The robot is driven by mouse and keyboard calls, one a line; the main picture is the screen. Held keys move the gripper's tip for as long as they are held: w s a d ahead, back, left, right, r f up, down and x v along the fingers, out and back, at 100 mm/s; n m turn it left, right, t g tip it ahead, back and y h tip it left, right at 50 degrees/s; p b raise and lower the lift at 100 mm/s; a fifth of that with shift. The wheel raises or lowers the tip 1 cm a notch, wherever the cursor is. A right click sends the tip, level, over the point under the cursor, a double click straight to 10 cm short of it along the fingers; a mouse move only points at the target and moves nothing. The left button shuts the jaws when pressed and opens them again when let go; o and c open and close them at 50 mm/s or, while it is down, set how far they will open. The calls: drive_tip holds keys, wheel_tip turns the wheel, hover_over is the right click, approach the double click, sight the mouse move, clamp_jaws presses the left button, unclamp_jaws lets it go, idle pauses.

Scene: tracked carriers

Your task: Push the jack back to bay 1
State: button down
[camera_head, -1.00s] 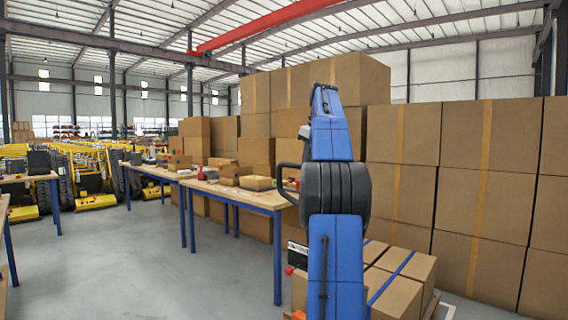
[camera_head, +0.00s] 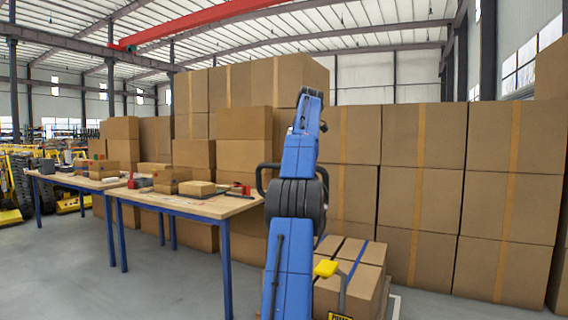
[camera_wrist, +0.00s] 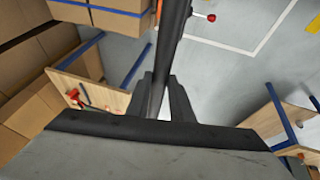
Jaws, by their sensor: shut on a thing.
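In the wrist view my gripper (camera_wrist: 158,92) is shut on a dark bar, which I take to be the jack's handle (camera_wrist: 171,32). The bar runs from between the fingers to the top edge. A small lever with a red knob (camera_wrist: 210,17) sticks out near it. In the head view my arm hides the gripper and most of the jack. A black loop (camera_head: 262,180) shows on both sides of my arm and may be the handle. Cartons with a blue strap (camera_head: 362,268) stand low behind my arm; whether they ride on the jack cannot be told.
Wooden tables with blue legs (camera_head: 185,207) stand to the left. Tall carton stacks (camera_head: 420,190) wall off the back and right. White lines (camera_wrist: 262,40) mark the floor. Floor at lower left is clear.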

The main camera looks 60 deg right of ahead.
drive_tip(key=shift+d, duration=0.15)
drive_tip(key=c, duration=1.6)
unclamp_jaws()
drive_tip(key=shift+d, duration=0.15)
drive_tip(key=shift+o, duration=0.2)
drive_tip(key=shift+v, duration=1.75)
drive_tip(key=shift+r, duration=0.4)
drive_tip(key=shift+s+a+r, duration=0.2)
drive_tip(key=shift+s+r, duration=0.1)
drive_tip(key=shift+s+a, duration=0.1)
drive_tip(key=shift+s, duration=0.3)
